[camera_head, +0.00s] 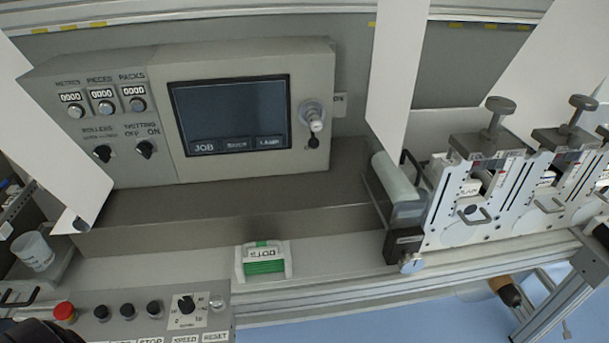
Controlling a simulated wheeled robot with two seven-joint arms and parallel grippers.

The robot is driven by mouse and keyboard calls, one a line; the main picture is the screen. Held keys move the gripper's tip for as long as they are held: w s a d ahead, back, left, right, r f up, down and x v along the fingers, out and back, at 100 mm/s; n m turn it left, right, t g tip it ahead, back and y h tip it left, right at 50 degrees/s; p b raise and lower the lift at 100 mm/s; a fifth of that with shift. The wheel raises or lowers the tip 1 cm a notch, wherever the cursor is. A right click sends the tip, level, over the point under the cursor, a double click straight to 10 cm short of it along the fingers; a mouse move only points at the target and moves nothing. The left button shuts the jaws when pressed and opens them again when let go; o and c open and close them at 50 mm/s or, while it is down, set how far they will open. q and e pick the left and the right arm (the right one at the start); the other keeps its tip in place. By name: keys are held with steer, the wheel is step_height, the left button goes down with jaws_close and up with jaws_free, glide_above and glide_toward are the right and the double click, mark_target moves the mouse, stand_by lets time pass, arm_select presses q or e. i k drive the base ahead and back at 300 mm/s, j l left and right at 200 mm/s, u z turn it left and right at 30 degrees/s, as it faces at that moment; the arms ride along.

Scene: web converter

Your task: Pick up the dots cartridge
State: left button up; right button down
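The dots cartridge (264,263) is a small white block with a green band across its top and a green front. Its label reads upside down. It sits on the light ledge in front of the grey control cabinet, at the lower middle of the picture. Nothing is touching it from above. I make out no fingers of my left or right gripper in the head view.
A control panel (150,325) with a red button and knobs lies at the lower left. A white cup (34,250) stands at the far left. White slotted units (470,195) and a roller (397,178) stand to the right. The ledge right of the cartridge is clear.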

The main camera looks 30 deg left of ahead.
mark_target(277, 259)
steer(key=u, duration=1.15)
